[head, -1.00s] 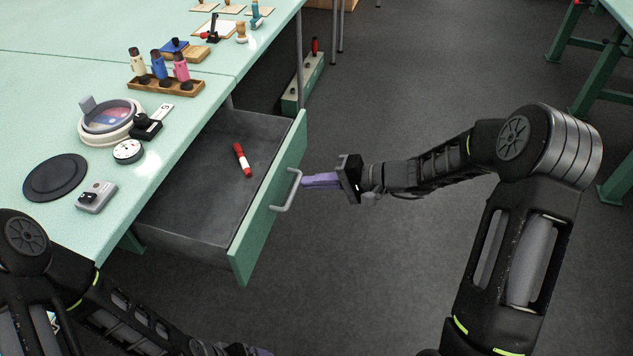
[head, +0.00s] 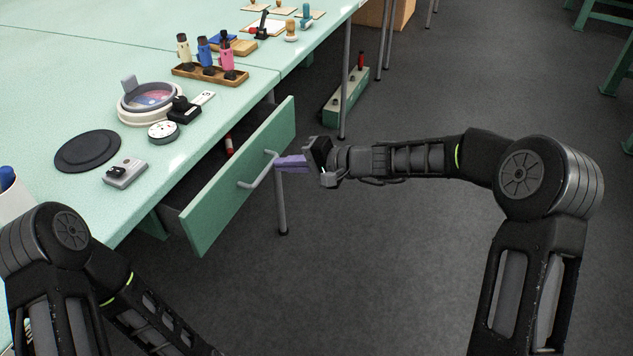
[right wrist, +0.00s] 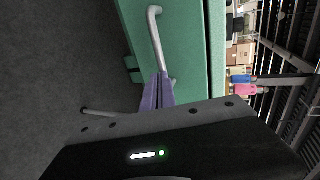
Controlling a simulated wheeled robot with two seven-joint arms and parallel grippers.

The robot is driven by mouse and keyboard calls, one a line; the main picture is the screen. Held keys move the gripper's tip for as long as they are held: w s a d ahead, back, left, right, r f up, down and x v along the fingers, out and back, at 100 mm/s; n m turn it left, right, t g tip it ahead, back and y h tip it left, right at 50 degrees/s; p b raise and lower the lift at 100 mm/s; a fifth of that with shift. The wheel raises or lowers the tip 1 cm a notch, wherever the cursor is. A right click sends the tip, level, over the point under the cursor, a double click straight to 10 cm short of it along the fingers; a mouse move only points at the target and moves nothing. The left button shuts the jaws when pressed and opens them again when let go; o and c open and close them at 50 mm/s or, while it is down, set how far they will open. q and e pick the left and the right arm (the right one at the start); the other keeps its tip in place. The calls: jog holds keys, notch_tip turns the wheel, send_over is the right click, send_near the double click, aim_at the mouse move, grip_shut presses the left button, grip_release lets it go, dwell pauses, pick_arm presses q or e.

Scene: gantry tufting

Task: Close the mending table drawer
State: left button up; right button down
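The mending table drawer (head: 240,178) has a green front and stands partly open below the light green table top. A red marker (head: 229,145) shows inside it, partly hidden by the front. The drawer's pale bar handle (head: 258,172) also shows in the right wrist view (right wrist: 156,38). My right gripper (head: 278,163) has its purple fingers close together at the handle's far end. In the right wrist view the fingers (right wrist: 160,78) appear closed about the bar. My left arm is at the lower left, its gripper out of view.
On the table (head: 60,210) are a black disc (head: 88,151), a grey box (head: 125,173), a round dish (head: 150,98) and a wooden rack (head: 210,74) of bottles. A table leg (head: 281,205) stands beside the drawer. The floor (head: 340,270) in front is clear.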

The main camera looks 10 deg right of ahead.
aim_at(259, 154)
jog(key=w+a, duration=0.1)
jog(key=a, duration=0.1)
jog(key=w+a, duration=0.2)
jog(key=w+a+b, duration=0.1)
jog(key=a, duration=0.2)
jog(key=shift+w, duration=0.25)
pick_arm(q)
jog(key=shift+f, duration=0.7)
pick_arm(e)
jog(key=shift+a, duration=0.1)
jog(key=shift+r, duration=0.1)
pick_arm(q)
jog(key=shift+s+f, duration=0.1)
